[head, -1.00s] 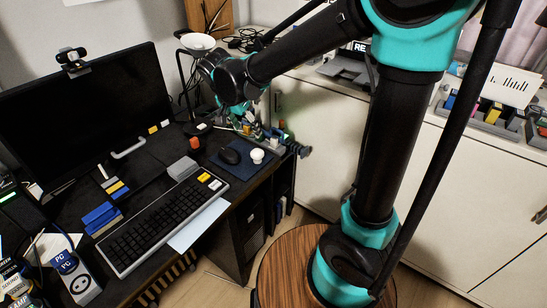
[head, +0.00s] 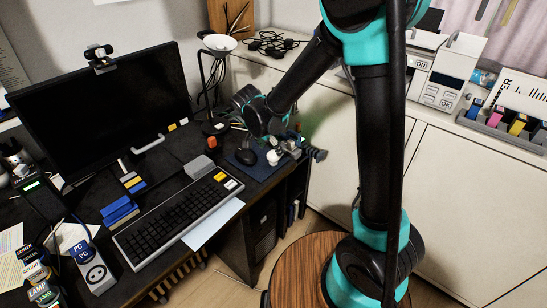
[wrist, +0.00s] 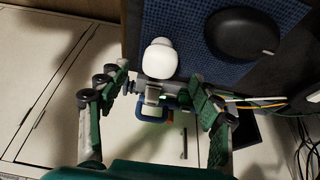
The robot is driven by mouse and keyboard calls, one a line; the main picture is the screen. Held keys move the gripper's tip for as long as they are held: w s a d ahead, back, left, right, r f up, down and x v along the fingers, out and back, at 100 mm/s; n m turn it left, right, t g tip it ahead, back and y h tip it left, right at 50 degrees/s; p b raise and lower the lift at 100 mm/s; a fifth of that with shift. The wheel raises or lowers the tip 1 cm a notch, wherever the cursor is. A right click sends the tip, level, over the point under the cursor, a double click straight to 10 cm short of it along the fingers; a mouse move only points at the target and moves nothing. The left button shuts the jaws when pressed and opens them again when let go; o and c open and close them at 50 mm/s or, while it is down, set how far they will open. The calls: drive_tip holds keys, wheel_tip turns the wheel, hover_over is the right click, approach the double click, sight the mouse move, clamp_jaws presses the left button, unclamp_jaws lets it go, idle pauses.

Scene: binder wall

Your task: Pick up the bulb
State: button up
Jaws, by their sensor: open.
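The white bulb (head: 273,157) sits on the blue mat (head: 262,172) near the desk's right edge. In the wrist view the bulb (wrist: 160,58) shows at top centre, its round white end toward me. My gripper (wrist: 160,88) is open and empty, with its green and black fingers spread left and right. The bulb lies just past the fingertips, roughly centred between them; I see no contact. In the head view my arm reaches down over the desk's far right corner, and the gripper is partly hidden among small parts there.
A black mouse (wrist: 242,33) lies on the mat close to the bulb. A grey device (wrist: 152,95) at the desk edge shows between my fingers. Cables (wrist: 262,102) run at right. The keyboard (head: 178,218) and monitor (head: 105,112) stand to the left.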

sight(272, 153)
drive_tip(key=shift+x, duration=2.7)
drive_tip(key=shift+s, duration=0.1)
drive_tip(key=c, duration=1)
